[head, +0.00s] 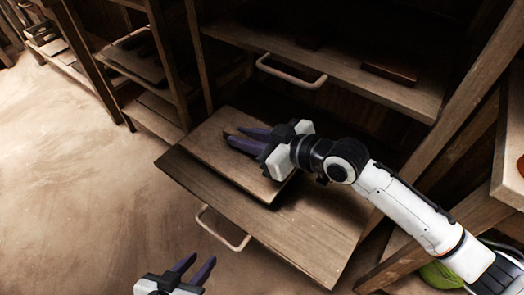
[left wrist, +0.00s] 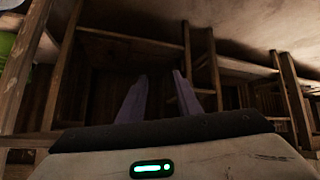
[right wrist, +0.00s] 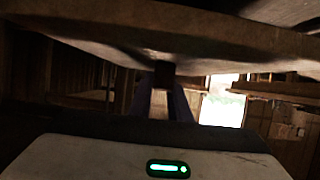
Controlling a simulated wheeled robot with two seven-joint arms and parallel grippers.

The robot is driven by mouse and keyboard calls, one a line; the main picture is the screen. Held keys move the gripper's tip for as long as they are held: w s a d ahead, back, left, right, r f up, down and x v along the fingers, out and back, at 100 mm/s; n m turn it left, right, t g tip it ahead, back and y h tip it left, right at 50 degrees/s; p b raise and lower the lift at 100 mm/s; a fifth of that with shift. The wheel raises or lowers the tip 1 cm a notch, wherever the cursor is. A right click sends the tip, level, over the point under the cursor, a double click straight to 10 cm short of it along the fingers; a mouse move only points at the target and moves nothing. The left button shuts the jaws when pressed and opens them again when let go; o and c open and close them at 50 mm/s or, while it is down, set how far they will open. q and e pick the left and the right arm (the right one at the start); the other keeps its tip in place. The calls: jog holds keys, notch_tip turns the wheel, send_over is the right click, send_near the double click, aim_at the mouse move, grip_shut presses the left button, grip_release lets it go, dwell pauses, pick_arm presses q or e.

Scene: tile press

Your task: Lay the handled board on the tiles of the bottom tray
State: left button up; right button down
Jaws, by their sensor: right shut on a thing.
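The bottom tray (head: 310,235) is pulled out of the wooden rack, with its metal handle (head: 222,228) at the front. The brown handled board (head: 205,142) is over the tray's left and middle part, roughly in line with it. My right gripper (head: 246,139) is above the board, shut on its handle. In the right wrist view a dark block, the handle (right wrist: 163,72), sits between the fingertips. No tiles show clearly on the bottom tray; the board hides what is under it. I cannot tell whether the board touches anything beneath. My left gripper (head: 192,272) is open and empty, low in front of the tray.
A higher tray (head: 350,65) with a metal handle (head: 290,75) is above, bearing a dark reddish slab (head: 388,73). Rack posts stand on both sides. Another rack (head: 135,65) is at the left. The floor (head: 70,190) left of the tray is clear.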

jog(key=d, duration=0.2)
jog(key=s+d, duration=0.1)
jog(key=shift+s+d+r, duration=0.1)
jog(key=shift+d, duration=0.3)
jog(key=shift+f+b, duration=0.75)
jog(key=shift+f, duration=1)
jog(key=shift+f, duration=0.1)
jog(key=c, duration=1.6)
grip_release()
jog(key=shift+f, duration=0.1)
jog(key=shift+c, duration=0.2)
jog(key=p+v, duration=0.1)
jog(key=v, duration=1.1)
jog(key=shift+p, duration=0.4)
jog(key=shift+s+d, duration=0.1)
